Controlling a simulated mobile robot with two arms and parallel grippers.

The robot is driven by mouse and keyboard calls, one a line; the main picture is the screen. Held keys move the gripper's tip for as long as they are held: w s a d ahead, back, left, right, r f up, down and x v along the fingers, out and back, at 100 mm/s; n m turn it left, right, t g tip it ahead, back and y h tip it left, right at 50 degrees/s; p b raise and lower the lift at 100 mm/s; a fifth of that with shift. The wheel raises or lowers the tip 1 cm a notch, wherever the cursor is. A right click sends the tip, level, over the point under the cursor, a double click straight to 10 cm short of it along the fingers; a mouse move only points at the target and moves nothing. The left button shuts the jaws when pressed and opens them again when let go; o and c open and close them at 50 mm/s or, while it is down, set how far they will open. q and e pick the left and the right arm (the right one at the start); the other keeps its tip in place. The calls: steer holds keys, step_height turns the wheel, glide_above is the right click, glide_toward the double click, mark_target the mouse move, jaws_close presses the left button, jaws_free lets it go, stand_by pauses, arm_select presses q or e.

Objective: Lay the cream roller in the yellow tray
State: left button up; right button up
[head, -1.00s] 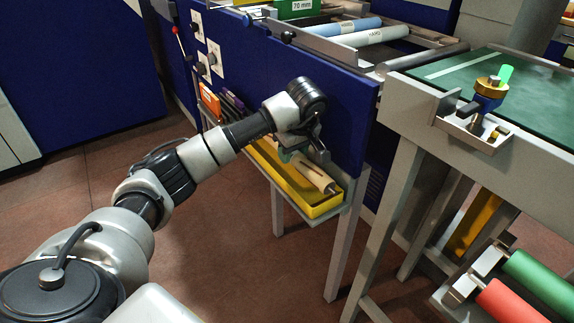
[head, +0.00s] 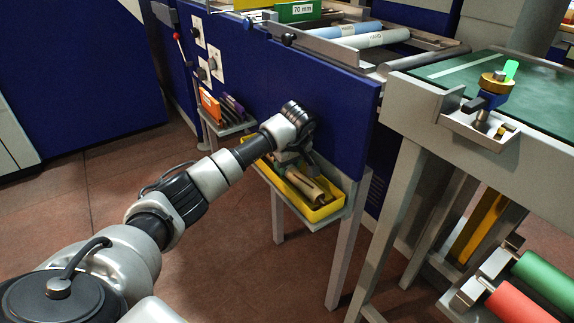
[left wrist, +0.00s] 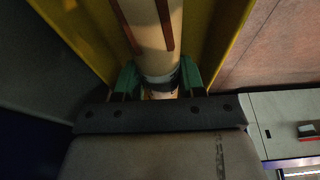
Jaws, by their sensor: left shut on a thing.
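The cream roller (head: 305,184) shows in the head view inside the outline of the yellow tray (head: 321,214), lengthwise along it. My left gripper (head: 291,163) is over the tray, pointing down, and partly hides the roller. In the left wrist view the roller (left wrist: 146,22) is pale with red-brown stripes and a dark band near its end. The green fingertips of my left gripper (left wrist: 158,82) are shut on that end. Yellow tray walls (left wrist: 222,35) show on both sides of it. I cannot tell whether the roller touches the tray floor. My right gripper is not in view.
The tray sits on a low grey shelf against a blue panel (head: 345,125). An orange box (head: 210,106) and purple items stand left of it. A grey-framed green-topped table (head: 465,80) stands to the right. Red and green rollers (head: 515,300) are at lower right.

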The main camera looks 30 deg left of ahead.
mark_target(291, 166)
arm_select(q)
steer(key=o, duration=1.2)
steer(key=shift+f, duration=0.1)
steer(key=p+v, duration=0.1)
steer(key=v, duration=0.6)
steer(key=shift+a+p, duration=0.15)
steer(key=shift+p, duration=0.15)
steer(key=v, duration=0.4)
steer(key=shift+p, duration=0.35)
steer(key=shift+s+d+r, duration=0.1)
steer(key=shift+d+r, duration=0.15)
steer(key=shift+r, duration=0.4)
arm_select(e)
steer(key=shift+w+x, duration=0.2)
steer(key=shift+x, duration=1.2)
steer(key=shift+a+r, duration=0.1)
